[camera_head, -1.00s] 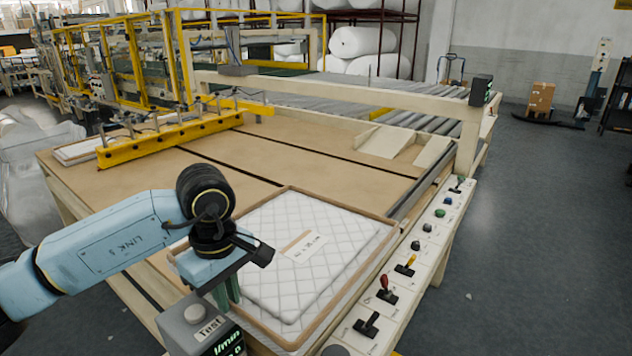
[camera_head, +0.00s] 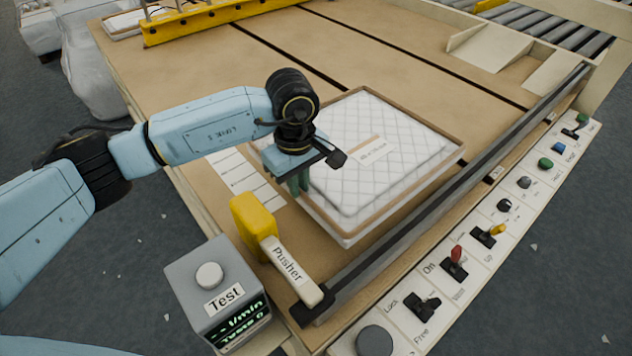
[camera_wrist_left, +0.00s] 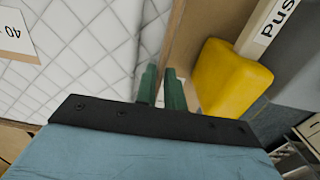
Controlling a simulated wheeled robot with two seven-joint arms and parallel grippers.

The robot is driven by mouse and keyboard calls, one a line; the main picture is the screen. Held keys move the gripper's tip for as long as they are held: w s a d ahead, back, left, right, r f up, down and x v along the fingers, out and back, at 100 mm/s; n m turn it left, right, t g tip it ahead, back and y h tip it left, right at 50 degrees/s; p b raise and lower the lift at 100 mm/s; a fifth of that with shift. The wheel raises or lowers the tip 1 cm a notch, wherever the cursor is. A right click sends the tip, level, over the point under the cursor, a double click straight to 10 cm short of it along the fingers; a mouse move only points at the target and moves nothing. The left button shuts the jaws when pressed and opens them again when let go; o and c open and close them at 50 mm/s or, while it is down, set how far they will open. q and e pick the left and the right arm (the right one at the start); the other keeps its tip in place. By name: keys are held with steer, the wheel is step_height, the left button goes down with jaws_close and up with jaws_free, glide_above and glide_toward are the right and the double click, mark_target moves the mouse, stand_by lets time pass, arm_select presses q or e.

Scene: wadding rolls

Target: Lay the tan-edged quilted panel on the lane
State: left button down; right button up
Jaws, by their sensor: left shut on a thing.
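The tan-edged quilted panel (camera_head: 418,133) is white with a diamond stitch and a paper label. It lies at the near end of the tan worktable (camera_head: 285,75), inside the dark side rail (camera_head: 440,200). My left gripper (camera_head: 300,184) reaches down at the panel's near left edge. In the left wrist view, its green fingers (camera_wrist_left: 162,90) are shut on the tan edge of the panel (camera_wrist_left: 95,50). The fingertips' far ends are hidden in the head view. Whether the panel's underside rests flat is hidden. My right gripper is not in view.
A yellow block with a pusher lever (camera_head: 285,265) and the grey test box (camera_head: 218,290) stand close by the near edge. A control strip (camera_head: 485,235) runs along the right. A yellow bar (camera_head: 220,15) crosses the far table; the middle is clear.

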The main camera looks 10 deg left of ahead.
mark_target(300, 202)
arm_select(q)
step_height(300, 202, down, 3)
steer(key=shift+r, duration=0.1)
steer(key=shift+f, duration=0.65)
steer(key=shift+w+f, duration=0.1)
steer(key=shift+f, duration=1.45)
steer(key=c, duration=1.5)
jaws_free()
steer(key=shift+c, duration=0.2)
steer(key=shift+o, duration=0.2)
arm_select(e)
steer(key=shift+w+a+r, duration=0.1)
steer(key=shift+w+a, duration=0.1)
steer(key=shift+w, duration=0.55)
arm_select(q)
steer(key=shift+r, duration=0.5)
step_height(300, 202, up, 11)
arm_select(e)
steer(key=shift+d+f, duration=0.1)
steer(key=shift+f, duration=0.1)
